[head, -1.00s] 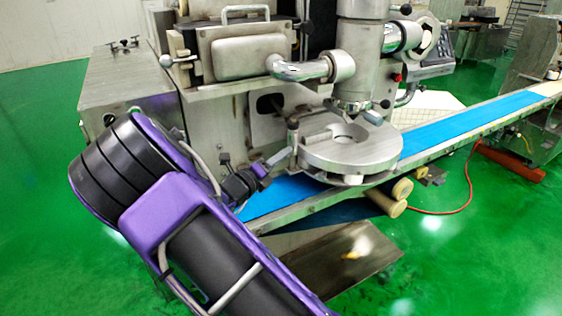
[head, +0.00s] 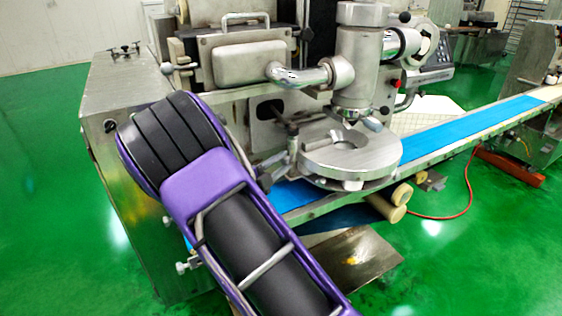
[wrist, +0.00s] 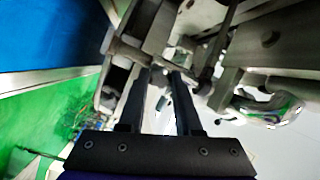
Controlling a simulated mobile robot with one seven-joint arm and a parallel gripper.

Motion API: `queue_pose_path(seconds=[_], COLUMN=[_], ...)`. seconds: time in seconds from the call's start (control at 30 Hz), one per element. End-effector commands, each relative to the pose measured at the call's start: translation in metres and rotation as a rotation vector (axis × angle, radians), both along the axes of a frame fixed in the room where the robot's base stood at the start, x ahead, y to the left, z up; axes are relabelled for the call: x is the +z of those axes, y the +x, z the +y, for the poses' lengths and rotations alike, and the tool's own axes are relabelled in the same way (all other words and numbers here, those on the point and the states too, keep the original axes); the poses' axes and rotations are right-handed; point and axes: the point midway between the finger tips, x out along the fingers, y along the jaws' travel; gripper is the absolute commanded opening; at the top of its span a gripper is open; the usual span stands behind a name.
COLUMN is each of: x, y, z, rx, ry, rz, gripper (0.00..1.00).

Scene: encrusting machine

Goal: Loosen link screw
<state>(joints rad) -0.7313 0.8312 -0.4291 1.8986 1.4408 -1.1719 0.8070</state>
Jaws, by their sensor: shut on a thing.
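In the wrist view, my gripper (wrist: 163,74) has its two dark fingers close together at the machine's metal linkage. It is shut on the link screw (wrist: 160,64), which shows only as a small part between the fingertips. The screw's threads and seat cannot be made out. In the head view, my purple and black arm covers most of the gripper. The metal link (head: 280,165) beside the round plate (head: 350,155) is partly covered too. A dark bar (head: 281,117) stands tilted above the link.
The steel encrusting machine (head: 240,55) stands behind the link, with a vertical cylinder (head: 355,75) above the plate. A blue conveyor belt (head: 450,130) runs under the plate to the right. A red cable (head: 440,216) lies on the open green floor.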

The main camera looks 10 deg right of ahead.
Motion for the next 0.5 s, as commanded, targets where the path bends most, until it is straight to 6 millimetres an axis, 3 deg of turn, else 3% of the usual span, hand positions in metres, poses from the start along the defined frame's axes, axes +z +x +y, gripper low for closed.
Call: queue_pose_path(seconds=[0.5], x=[0.0032], y=[0.0006], z=[-0.0002], rx=[-0.001], ry=[-0.322], rz=[0.370], gripper=[0.00])
